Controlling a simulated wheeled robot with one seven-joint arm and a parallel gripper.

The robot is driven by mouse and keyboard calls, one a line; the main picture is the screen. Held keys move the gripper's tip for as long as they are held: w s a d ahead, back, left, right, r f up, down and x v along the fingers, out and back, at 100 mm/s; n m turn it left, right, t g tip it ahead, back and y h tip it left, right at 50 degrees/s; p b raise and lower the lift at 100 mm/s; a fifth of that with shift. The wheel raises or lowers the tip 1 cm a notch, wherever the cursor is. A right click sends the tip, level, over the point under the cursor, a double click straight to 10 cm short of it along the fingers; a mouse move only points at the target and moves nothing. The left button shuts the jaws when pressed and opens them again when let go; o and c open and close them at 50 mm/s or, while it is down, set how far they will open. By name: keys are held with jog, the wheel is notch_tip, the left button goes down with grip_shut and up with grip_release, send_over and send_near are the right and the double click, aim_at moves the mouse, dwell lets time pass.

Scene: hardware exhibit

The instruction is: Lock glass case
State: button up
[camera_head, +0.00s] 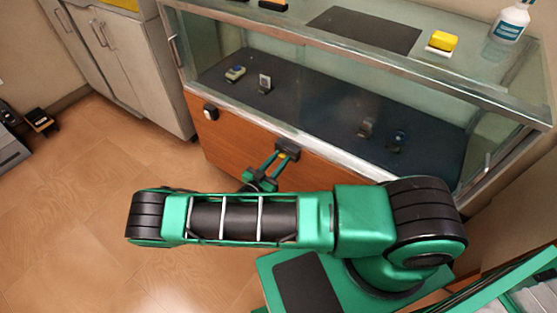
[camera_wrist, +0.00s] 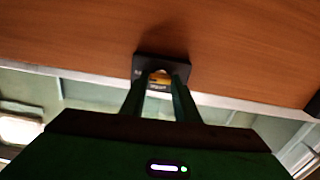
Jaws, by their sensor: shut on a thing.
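The glass case (camera_head: 228,143) has a wooden front panel below its glass and metal frame. A small black lock (camera_head: 289,145) sits on the wooden panel under the glass; it also shows in the wrist view (camera_wrist: 180,66). My gripper (camera_head: 282,157) reaches the lock, with its two green fingers closed on a small yellow part (camera_wrist: 161,77) at the middle of the lock. The fingertips (camera_wrist: 160,82) cover the sides of this yellow part, so its full shape is hidden.
A dark knob-like fitting (camera_head: 210,111) is on the panel's left end. Small items stand inside the case. On top are a yellow object (camera_head: 442,41) and a bottle (camera_head: 511,22). A white cabinet (camera_head: 145,75) stands at left.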

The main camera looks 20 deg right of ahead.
jog(key=shift+w+a, duration=0.15)
jog(key=n, duration=0.4)
jog(key=shift+w, duration=0.1)
jog(key=n, duration=0.4)
jog(key=shift+a+n, duration=0.15)
jog(key=shift+n, duration=0.25)
jog(key=n, duration=0.5)
jog(key=shift+w+a+f, duration=0.1)
jog(key=shift+f, duration=0.05)
jog(key=shift+f+n, duration=0.1)
jog(key=shift+n, duration=1.7)
jog(key=o, duration=0.9)
jog(key=shift+f, duration=0.1)
jog(key=shift+o, duration=0.7)
